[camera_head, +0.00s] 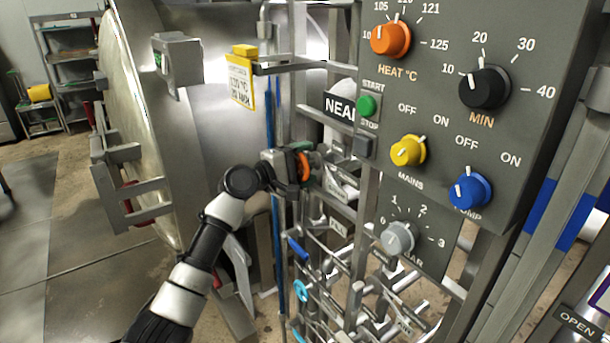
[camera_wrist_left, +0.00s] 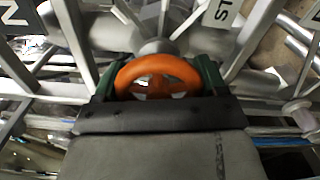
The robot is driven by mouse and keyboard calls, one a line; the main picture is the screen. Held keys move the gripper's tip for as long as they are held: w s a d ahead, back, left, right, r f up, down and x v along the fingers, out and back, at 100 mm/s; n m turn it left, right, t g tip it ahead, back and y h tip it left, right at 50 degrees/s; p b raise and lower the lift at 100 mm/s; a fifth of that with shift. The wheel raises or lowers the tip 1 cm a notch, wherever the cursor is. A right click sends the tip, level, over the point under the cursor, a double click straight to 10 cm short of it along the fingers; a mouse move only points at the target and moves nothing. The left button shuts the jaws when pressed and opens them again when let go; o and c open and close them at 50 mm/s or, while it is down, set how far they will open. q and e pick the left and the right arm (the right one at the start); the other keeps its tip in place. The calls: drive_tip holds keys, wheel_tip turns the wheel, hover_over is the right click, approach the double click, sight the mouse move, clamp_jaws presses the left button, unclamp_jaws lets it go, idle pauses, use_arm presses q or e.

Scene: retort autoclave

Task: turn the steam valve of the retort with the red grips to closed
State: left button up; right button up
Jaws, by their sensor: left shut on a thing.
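An orange valve wheel (camera_wrist_left: 158,74) shows large in the left wrist view, between the two fingers of my left gripper (camera_wrist_left: 155,88). In the head view the same orange wheel (camera_head: 303,164) shows in part at the tip of my left gripper (camera_head: 297,166), left of the control panel. My left gripper is shut on the wheel's rim. The gripper hides part of the wheel and its stem. Part of a white label (camera_wrist_left: 222,12) with "ST" shows near the wheel. Red grips (camera_head: 130,190) show at the left on the retort door (camera_head: 140,120). My right gripper is not in view.
The grey control panel (camera_head: 450,130) with several coloured knobs stands close right of my left gripper. Pipes and smaller valves with blue handles (camera_head: 298,249) crowd the space below. A yellow tag (camera_head: 241,82) hangs above. Open floor (camera_head: 60,240) lies at the left.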

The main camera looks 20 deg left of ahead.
use_arm(q)
drive_tip(key=m+b, duration=0.5)
drive_tip(key=m, duration=0.1)
drive_tip(key=shift+m, duration=0.3)
drive_tip(key=m+b, duration=0.3)
drive_tip(key=m, duration=0.2)
drive_tip(key=shift+d+r+b, duration=0.1)
drive_tip(key=shift+b, duration=0.25)
drive_tip(key=m+b, duration=0.1)
drive_tip(key=m, duration=0.2)
drive_tip(key=m+b, duration=0.1)
drive_tip(key=m, duration=0.1)
drive_tip(key=shift+s+d+r+m+b, duration=0.1)
drive_tip(key=shift+s+d+m+b, duration=0.05)
drive_tip(key=shift+m+b, duration=0.25)
drive_tip(key=m+b, duration=0.1)
drive_tip(key=m, duration=0.1)
drive_tip(key=shift+m, duration=0.3)
drive_tip(key=shift+s+d+r+m+b, duration=0.1)
drive_tip(key=shift+m+b, duration=0.15)
drive_tip(key=shift+m, duration=0.6)
drive_tip(key=shift+d+m+b, duration=0.1)
drive_tip(key=shift+m+b, duration=0.1)
drive_tip(key=shift+m, duration=0.65)
drive_tip(key=o, duration=0.9)
drive_tip(key=shift+a+r, duration=0.1)
